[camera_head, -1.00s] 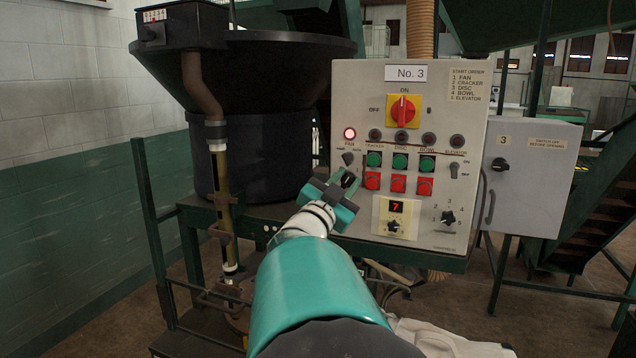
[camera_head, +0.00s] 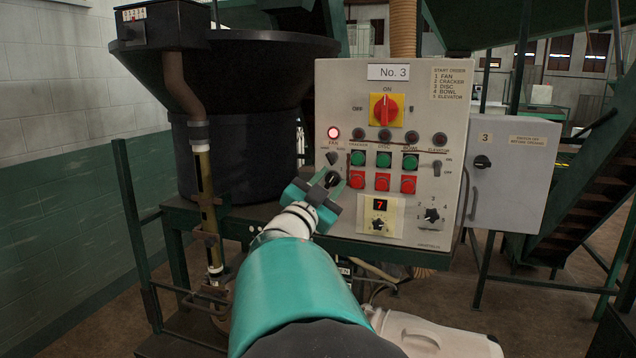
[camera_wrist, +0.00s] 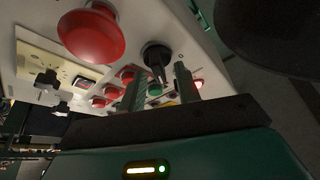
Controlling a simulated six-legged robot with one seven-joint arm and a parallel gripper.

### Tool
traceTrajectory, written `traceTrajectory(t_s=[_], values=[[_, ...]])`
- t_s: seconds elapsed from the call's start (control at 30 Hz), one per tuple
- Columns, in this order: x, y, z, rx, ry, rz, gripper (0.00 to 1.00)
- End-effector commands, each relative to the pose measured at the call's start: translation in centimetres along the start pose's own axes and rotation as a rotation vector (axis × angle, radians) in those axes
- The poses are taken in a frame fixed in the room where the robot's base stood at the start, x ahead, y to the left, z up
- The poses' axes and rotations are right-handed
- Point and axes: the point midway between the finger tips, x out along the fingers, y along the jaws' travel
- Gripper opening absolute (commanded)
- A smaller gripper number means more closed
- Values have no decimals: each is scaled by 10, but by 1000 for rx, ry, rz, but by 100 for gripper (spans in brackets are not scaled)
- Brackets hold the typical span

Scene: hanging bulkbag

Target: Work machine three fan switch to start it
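The No. 3 control panel (camera_head: 440,110) stands in front of me. Its fan switch (camera_head: 333,158), a small black knob tilted to the upper left, sits under the lit red fan lamp (camera_head: 333,132). My gripper (camera_head: 330,180) is just below the switch, close to the panel's lower left. In the wrist view the two fingers (camera_wrist: 160,88) are apart, and a black knob (camera_wrist: 157,55) shows just beyond and between them. I see nothing gripped. Whether a finger touches the knob cannot be told.
Green buttons (camera_head: 384,159) and red buttons (camera_head: 382,182) sit right of my gripper. A red-yellow main switch (camera_head: 386,110) is above. A large red button (camera_wrist: 90,35) is close in the wrist view. A black bowl (camera_head: 240,120) stands left, a grey box (camera_head: 512,175) right.

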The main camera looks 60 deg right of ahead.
Motion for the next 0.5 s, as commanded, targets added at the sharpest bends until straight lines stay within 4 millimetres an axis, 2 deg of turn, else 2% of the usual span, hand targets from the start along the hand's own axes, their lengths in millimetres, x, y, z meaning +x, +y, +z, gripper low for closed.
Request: traceTrajectory(t_s=[0.17,0.5], values=[[-27,-1,-1,2,-1,-3,33],[-102,-1,0,2,-3,-4,33]])
